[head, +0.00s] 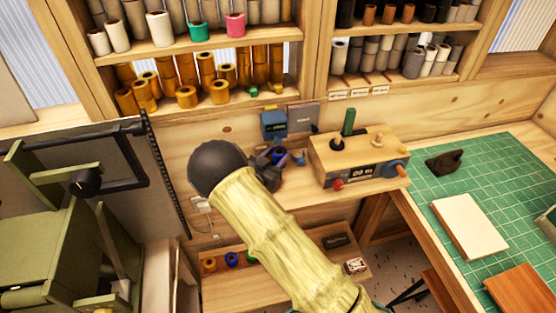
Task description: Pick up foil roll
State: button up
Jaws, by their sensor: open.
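Many foil rolls stand on the wall shelves: gold rolls (187,96) on the lower left shelf, and a pink roll (235,25), a green roll (198,31) and a white roll (158,28) above them. My gripper (279,162) is open over the wooden ledge, left of the wooden machine, pointing away from me. A small dark blue roll-like thing (278,155) shows at its fingertips; I cannot tell whether it lies between the fingers. My arm hides part of the ledge and the lower shelf.
A wooden machine (353,158) with knobs and a green handle stands right of my gripper. A blue box (273,125) stands behind it. A green cutting mat (470,170) covers the right bench. An olive machine (60,220) fills the left. Small rolls (231,259) sit on a low shelf.

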aim_at(276, 153)
jog(key=c, duration=0.5)
jog(key=shift+w+d+r, duration=0.1)
jog(key=shift+c, duration=1.3)
jog(key=shift+d, duration=0.15)
jog(key=shift+a, duration=0.5)
jog(key=shift+s+a+r, duration=0.15)
jog(key=shift+s+r, duration=0.1)
jog(key=shift+r+b, duration=0.35)
jog(key=shift+b, duration=0.1)
jog(key=shift+w+d+r+b, duration=0.1)
jog(key=shift+d+r+b, duration=0.15)
jog(key=shift+r, duration=0.2)
jog(key=shift+d+r+b, duration=0.1)
jog(key=shift+r+b, duration=0.15)
jog(key=shift+r, duration=0.15)
jog(key=b+v, duration=0.5)
jog(key=v, duration=1.3)
jog(key=shift+a+r+b, duration=0.15)
jog(key=shift+r+b, duration=0.15)
jog(key=shift+b, duration=0.05)
